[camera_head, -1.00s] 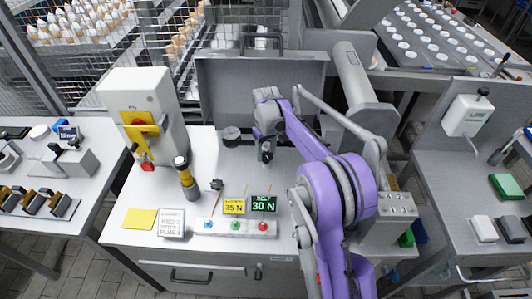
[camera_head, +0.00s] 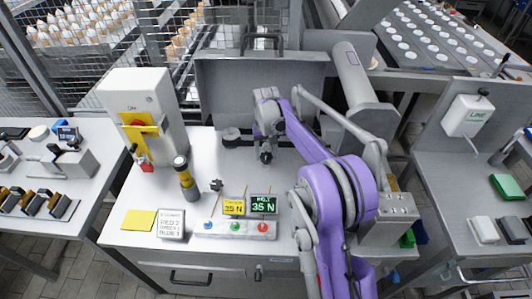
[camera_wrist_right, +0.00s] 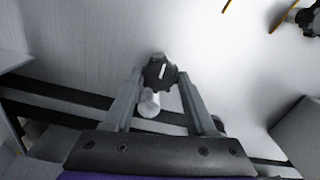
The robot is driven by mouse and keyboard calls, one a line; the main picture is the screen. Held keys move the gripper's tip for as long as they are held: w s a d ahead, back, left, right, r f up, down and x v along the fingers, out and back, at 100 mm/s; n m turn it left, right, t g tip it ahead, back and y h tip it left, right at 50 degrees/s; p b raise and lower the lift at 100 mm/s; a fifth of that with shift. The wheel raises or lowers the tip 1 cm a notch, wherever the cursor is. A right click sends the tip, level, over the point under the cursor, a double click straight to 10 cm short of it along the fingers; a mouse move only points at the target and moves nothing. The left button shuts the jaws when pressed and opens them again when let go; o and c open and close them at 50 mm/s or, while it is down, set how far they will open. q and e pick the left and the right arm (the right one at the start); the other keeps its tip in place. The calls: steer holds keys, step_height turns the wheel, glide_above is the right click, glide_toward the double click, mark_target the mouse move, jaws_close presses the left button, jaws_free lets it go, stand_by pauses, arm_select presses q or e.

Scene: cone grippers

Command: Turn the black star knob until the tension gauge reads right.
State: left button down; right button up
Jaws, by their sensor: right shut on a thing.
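The black star knob (camera_wrist_right: 158,72) sits between the two fingers of my right gripper (camera_wrist_right: 160,80) in the right wrist view, with a pale mark on its face. The right gripper (camera_head: 266,156) is shut on it and reaches down near the back of the bench in the head view, where the gripper mostly hides the knob. The dark gauge display (camera_head: 264,204) shows 35 N in green digits. The yellow sign (camera_head: 233,207) beside it also shows 35 N; its small top line is hard to read. My left gripper is not in view.
A white block with blue, green and red buttons (camera_head: 236,229) stands in front of the display. A second small black knob (camera_head: 216,185) is left of it. A black-and-yellow cylinder (camera_head: 185,178) and a grey box with a yellow bracket (camera_head: 145,105) stand further left.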

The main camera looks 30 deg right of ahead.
mark_target(266, 156)
steer(key=o, duration=1.4)
step_height(266, 156, up, 11)
steer(key=shift+f+p, duration=0.1)
steer(key=shift+p, duration=0.25)
